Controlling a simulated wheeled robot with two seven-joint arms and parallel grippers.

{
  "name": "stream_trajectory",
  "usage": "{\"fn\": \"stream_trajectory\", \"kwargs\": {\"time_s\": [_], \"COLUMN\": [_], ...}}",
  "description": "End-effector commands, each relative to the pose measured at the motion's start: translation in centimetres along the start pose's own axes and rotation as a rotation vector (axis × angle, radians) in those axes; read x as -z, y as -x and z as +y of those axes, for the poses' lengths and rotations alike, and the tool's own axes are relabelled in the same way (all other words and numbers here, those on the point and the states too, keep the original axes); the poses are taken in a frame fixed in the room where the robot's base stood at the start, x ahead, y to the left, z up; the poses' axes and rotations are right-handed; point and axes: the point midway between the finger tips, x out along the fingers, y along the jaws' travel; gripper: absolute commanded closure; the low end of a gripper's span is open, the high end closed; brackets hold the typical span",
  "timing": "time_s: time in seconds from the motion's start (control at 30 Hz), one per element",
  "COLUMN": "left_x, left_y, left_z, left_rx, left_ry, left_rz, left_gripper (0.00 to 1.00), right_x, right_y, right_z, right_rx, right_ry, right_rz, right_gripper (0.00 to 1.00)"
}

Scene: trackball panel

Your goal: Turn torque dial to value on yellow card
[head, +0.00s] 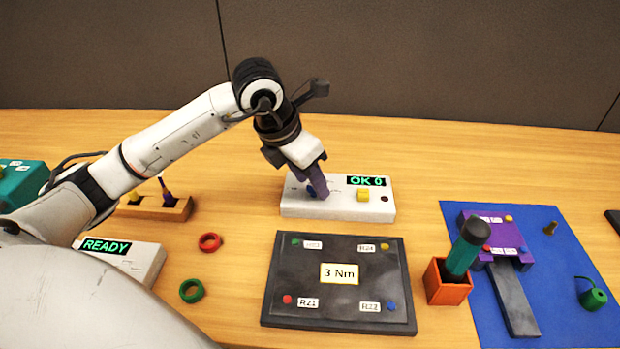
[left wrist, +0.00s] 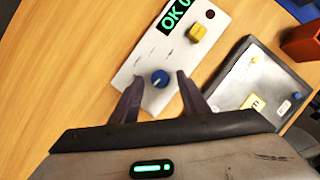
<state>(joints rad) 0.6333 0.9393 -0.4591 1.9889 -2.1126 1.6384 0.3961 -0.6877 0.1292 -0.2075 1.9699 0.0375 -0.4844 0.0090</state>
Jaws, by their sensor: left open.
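A white box (head: 338,209) carries a green-lit display (head: 366,181) reading "OK 0". A blue dial (head: 311,192) with a pale mark is on the box's left part, partly hidden by my gripper; it shows clearly in the left wrist view (left wrist: 160,78). A yellow knob (head: 363,195) sits right of it. My left gripper (head: 318,184) points down at the blue dial. In the left wrist view its open fingers (left wrist: 162,92) stand to either side of the dial with gaps. The yellow-edged card (head: 339,274) reads "3 Nm" on a dark panel. My right gripper is not in view.
The dark panel (head: 285,262) lies in front of the white box. An orange holder (head: 447,284) with a teal tool (head: 464,252) stands by a blue mat (head: 565,265). A "READY" box (head: 145,262), red ring (head: 210,242) and green ring (head: 191,290) are left.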

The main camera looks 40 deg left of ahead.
Motion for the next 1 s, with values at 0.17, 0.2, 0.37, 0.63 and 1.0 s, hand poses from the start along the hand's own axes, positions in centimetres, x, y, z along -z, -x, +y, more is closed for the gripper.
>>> {"fn": "stream_trajectory", "kwargs": {"time_s": [0.17,0.2,0.37,0.63,1.0], "left_x": [0.00,0.00,0.01,0.00,0.01], "left_y": [-0.19,-0.19,-0.16,-0.14,-0.23], "left_z": [-0.02,-0.02,-0.02,0.00,0.28], "left_rx": [0.000,0.000,0.000,0.001,0.048], "left_ry": [0.000,0.000,0.000,-0.002,-0.120], "left_rz": [0.000,0.000,0.000,0.000,-0.001], "left_gripper": [0.58,0.58,0.75,0.99,0.99], "right_x": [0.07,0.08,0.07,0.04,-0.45], "right_y": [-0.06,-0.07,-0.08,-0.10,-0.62], "right_z": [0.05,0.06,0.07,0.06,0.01], "right_rx": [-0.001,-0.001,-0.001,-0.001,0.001], "right_ry": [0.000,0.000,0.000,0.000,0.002], "right_rz": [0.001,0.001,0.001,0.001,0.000], "right_gripper": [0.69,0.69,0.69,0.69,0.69]}}
